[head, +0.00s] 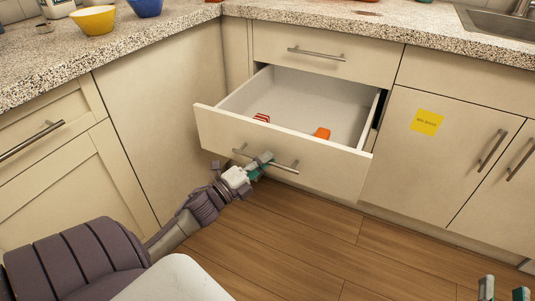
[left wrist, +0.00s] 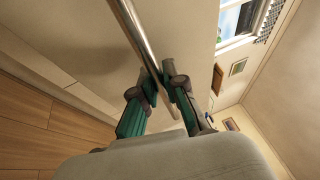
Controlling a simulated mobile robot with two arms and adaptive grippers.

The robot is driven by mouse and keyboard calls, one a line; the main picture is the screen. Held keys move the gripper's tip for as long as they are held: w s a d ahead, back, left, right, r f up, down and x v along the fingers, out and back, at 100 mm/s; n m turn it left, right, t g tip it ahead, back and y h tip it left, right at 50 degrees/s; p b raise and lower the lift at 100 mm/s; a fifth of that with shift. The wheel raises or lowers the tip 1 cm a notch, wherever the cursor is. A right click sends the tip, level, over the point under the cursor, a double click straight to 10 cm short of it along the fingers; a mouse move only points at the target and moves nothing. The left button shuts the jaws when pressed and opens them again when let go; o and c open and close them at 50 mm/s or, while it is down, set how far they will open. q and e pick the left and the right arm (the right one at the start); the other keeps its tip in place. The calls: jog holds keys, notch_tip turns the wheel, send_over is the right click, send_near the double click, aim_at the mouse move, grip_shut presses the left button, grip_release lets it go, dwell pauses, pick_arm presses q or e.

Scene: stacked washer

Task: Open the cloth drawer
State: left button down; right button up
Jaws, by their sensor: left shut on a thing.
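The cloth drawer (head: 325,170) is pulled well out of the cream cabinet, in the middle of the head view. Its inside shows, with a red item (head: 261,118) and an orange item (head: 322,133) on its pale floor. My left gripper (head: 262,164) is shut on the bar handle (head: 284,168) at the drawer's front. The left wrist view shows the metal handle (left wrist: 138,38) running between the fingers (left wrist: 160,88). My right gripper (head: 504,291) shows at the bottom right corner, its two fingertips apart, with nothing seen between them.
A closed upper drawer (head: 320,52) sits above the open one. A cabinet door with a yellow note (head: 427,122) is to the right. The speckled countertop (head: 200,35) holds a yellow bowl (head: 93,20) and a blue bowl (head: 145,6). The wooden floor (head: 290,235) in front is clear.

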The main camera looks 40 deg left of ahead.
pick_arm(q)
jog(key=shift+s, duration=0.25)
pick_arm(e)
jog(key=shift+f+g, duration=0.3)
jog(key=shift+f, duration=0.1)
pick_arm(q)
jog(key=c, duration=1.2)
grip_release()
jog(key=shift+d, duration=0.1)
jog(key=v, duration=1.2)
jog(key=shift+w+f, duration=0.1)
